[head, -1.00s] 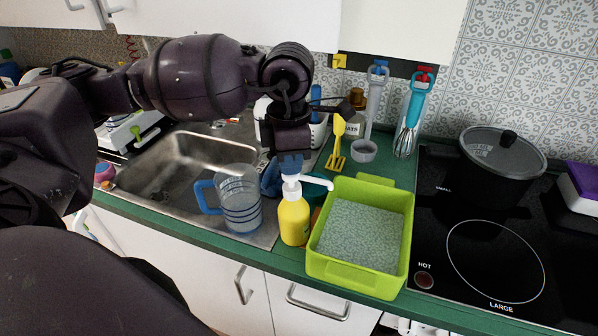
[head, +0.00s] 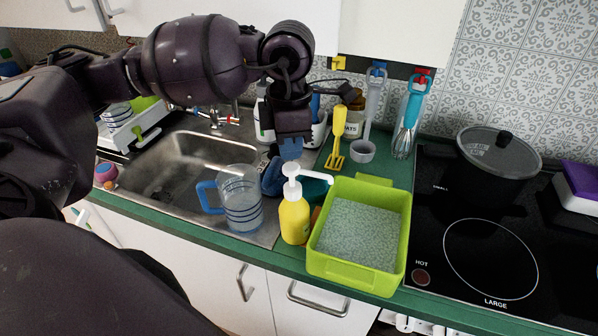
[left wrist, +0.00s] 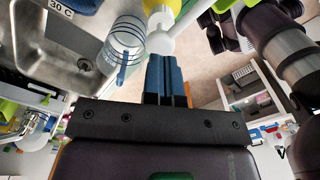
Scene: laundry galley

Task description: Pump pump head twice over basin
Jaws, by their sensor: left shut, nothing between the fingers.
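The yellow pump bottle (head: 294,221) stands upright on the green counter, left of the lime-green basin (head: 310,255). Its white pump head (head: 291,170) is up, with the spout pointing right over the basin's left rim. My left gripper (head: 291,153) is shut and empty, pointing down just above the pump head. I cannot tell whether the blue fingertips touch it. In the left wrist view, the fingertips (left wrist: 165,58) are close to the pump head (left wrist: 160,42). My right gripper is not in view.
A measuring jug (head: 241,205) with a blue handle stands left of the bottle, by the steel sink (head: 170,155). A black hob (head: 490,255) with a lidded pot (head: 490,175) lies right of the basin. Utensils and jars stand behind.

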